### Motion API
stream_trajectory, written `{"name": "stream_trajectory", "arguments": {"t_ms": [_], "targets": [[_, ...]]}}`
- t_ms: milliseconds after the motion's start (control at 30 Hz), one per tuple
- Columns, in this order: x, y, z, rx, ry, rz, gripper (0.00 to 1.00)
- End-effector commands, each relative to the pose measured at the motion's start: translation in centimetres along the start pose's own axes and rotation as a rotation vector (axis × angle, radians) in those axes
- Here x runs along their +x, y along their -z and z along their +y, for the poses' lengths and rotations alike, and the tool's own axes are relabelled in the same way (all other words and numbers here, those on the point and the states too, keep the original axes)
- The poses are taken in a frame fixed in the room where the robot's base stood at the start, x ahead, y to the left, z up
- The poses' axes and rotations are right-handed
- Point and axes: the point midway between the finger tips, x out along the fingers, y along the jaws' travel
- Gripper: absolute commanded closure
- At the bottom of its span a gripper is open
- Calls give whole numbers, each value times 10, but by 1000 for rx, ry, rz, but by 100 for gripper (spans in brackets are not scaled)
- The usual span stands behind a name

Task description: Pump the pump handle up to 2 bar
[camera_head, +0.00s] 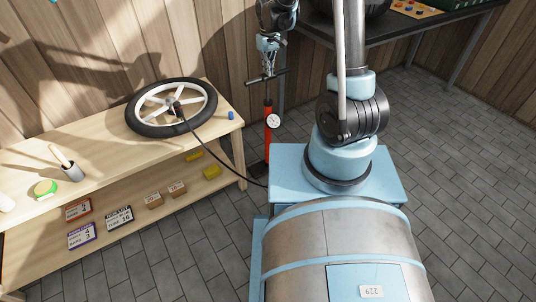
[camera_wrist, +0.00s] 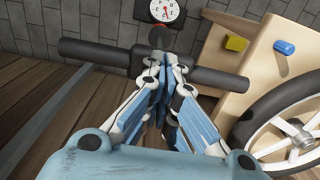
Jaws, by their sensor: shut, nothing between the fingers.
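The floor pump (camera_head: 268,125) stands upright beside the workbench, with a red-orange barrel and a dark T-handle (camera_head: 254,83). Its round white gauge (camera_head: 273,121) also shows at the top of the wrist view (camera_wrist: 163,11); its reading is too small to tell. My gripper (camera_head: 268,70) points down just above the middle of the handle. In the wrist view the fingertips (camera_wrist: 160,62) are together, with the handle bar (camera_wrist: 95,52) extending to both sides. The fingers are shut with nothing between them. They partly hide the handle's centre, so I cannot tell whether they touch it.
A black hose (camera_head: 215,155) runs from the pump to a spoked wheel (camera_head: 172,106) lying on the wooden workbench (camera_head: 110,160). A blue cylinder (camera_head: 231,116) stands near the bench's right corner. A dark table (camera_head: 400,30) stands at the back right.

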Motion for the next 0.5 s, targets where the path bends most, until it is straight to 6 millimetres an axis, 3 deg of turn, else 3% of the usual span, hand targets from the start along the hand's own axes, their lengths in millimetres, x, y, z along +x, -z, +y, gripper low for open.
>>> {"name": "stream_trajectory", "arguments": {"t_ms": [500], "targets": [[30,0,0,0,0,0,100]]}}
